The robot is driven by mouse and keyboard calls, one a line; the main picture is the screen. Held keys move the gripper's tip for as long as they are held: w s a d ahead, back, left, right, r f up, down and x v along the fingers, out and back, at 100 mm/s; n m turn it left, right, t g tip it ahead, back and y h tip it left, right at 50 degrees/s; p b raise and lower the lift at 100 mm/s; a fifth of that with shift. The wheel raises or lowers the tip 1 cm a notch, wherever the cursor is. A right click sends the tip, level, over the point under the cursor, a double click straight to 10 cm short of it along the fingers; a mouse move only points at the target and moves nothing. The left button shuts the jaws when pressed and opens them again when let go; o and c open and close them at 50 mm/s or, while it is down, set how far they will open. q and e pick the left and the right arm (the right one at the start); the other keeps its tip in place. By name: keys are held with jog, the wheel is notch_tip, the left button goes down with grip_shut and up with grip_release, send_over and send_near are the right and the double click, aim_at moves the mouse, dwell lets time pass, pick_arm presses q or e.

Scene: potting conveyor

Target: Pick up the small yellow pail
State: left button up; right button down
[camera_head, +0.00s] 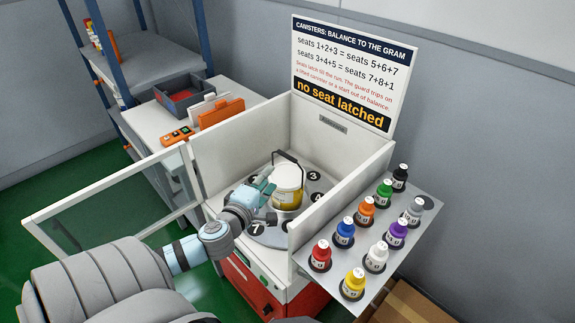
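The small pail (288,184) is pale at the top and yellow on its lower part, with a dark raised handle. It stands upright on the round numbered grey plate (265,237) inside the white-walled box. My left gripper (269,182) is at the pail's left side, its teal fingers pointing towards it. The fingers look spread apart, with nothing seen between them. I cannot tell whether they touch the pail. They hide part of its left side. My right gripper is not in view.
White walls (345,190) enclose the plate, and a clear door (110,205) stands open at left. A grey shelf (425,222) at right holds several coloured bottles. A sign (345,75) reads "no seat latched". A side table (160,122) holds a red-grey bin (184,97).

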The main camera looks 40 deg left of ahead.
aim_at(287, 157)
pick_arm(q)
jog(key=p+x, duration=0.1)
jog(key=x, duration=1.2)
jog(key=shift+w+d, duration=0.1)
jog(key=shift+w, duration=0.25)
jog(key=shift+w+f, duration=0.2)
jog(key=shift+w, duration=0.05)
jog(key=shift+s, duration=0.1)
grip_shut()
jog(key=shift+r, duration=0.15)
